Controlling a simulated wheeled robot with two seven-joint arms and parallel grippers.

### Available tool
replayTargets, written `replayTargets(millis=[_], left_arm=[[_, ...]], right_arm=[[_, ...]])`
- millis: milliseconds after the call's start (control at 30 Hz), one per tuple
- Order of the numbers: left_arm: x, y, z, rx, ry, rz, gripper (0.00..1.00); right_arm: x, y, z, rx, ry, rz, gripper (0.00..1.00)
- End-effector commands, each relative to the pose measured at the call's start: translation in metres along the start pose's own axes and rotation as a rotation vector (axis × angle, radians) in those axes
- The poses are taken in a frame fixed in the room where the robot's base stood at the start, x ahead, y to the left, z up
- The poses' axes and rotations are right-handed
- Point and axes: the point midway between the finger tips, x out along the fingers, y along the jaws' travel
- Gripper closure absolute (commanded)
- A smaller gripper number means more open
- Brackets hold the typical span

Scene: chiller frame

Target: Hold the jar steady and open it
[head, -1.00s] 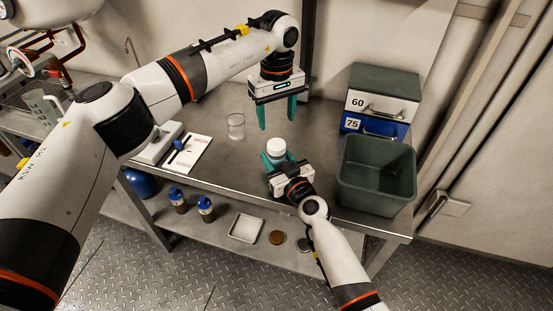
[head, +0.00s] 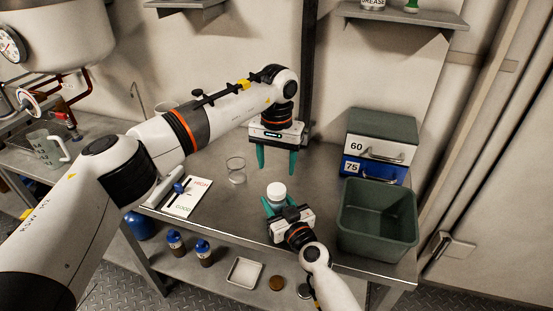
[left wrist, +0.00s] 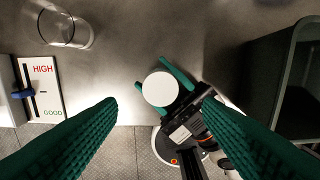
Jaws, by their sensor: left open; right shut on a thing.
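The jar (head: 275,200) stands upright near the front edge of the metal table, with its round white lid (head: 276,189) on top. The lid also shows from above in the left wrist view (left wrist: 160,89). My right gripper (head: 272,206) is shut on the jar's body from the front right, below the lid. My left gripper (head: 277,170) is open and empty, pointing down above and behind the jar, apart from the lid. Its two green fingers frame the lid in the left wrist view. The jar's body is mostly hidden by the right gripper and the lid.
A clear glass (head: 236,170) stands left of the jar. A HIGH/GOOD slider panel (head: 187,197) lies further left. A dark green bin (head: 377,245) stands close on the right, before a drawer unit (head: 381,147). A lower shelf holds blue-capped bottles (head: 203,249) and a white tray (head: 244,271).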

Motion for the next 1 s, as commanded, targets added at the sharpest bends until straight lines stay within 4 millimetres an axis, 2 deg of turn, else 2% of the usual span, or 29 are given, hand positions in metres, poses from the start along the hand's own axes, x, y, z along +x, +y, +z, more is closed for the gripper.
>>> replayTargets(millis=[300, 500, 867, 1000], left_arm=[[0.047, 0.000, -0.001, 0.001, 0.003, -0.002, 0.40], [0.069, -0.001, 0.000, 0.000, 0.002, -0.002, 0.40], [0.076, 0.000, 0.000, 0.000, 0.000, 0.000, 0.40], [0.075, 0.000, 0.000, 0.000, 0.000, 0.000, 0.59]], right_arm=[[0.000, 0.000, 0.000, 0.000, 0.000, 0.000, 1.00], [0.000, 0.000, 0.000, 0.000, 0.000, 0.000, 1.00], [0.000, 0.000, 0.000, 0.000, 0.000, 0.000, 1.00], [0.000, 0.000, 0.000, 0.000, 0.000, 0.000, 1.00]])
